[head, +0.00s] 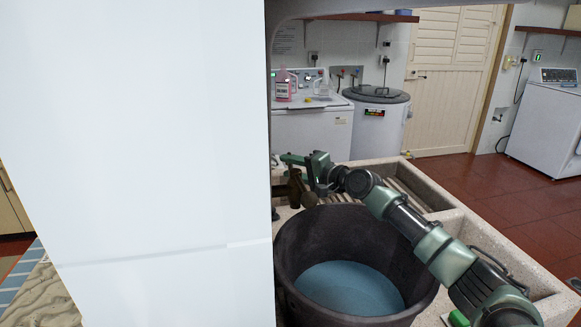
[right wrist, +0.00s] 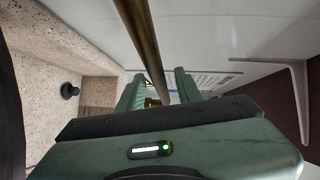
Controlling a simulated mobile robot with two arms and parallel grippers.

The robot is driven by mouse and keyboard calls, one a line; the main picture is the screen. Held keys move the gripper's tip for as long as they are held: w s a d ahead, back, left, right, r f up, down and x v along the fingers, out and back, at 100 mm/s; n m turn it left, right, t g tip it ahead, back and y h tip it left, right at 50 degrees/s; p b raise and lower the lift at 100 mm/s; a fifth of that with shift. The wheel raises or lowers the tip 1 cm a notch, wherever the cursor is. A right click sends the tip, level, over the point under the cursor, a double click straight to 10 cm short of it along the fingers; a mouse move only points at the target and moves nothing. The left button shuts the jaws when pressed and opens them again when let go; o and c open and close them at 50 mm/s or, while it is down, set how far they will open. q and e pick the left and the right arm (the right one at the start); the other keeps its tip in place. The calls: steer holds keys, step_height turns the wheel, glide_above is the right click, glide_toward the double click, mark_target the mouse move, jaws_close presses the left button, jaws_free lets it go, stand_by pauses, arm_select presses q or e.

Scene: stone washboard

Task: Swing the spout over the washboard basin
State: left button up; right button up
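The brass spout (right wrist: 148,40) runs as a long pipe between the two green fingers of my right gripper (right wrist: 160,78) in the right wrist view. The fingers stand apart with a small gap beside the pipe, so it looks unclamped. In the head view my right gripper (head: 303,163) is at the brownish tap (head: 297,190), behind the dark bucket; the spout's direction is hard to tell there. The stone washboard basin (head: 440,192) lies to the right, its ridged part partly behind my right arm. My left gripper is not in view.
A large dark bucket (head: 300,240) with a blue inside stands in front of the tap. A big white panel (head: 135,140) hides the left half of the head view. A washer (head: 312,127) and a lidded drum (head: 378,125) stand behind; red floor is free at right.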

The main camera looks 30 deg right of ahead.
jaws_close()
stand_by(1.5)
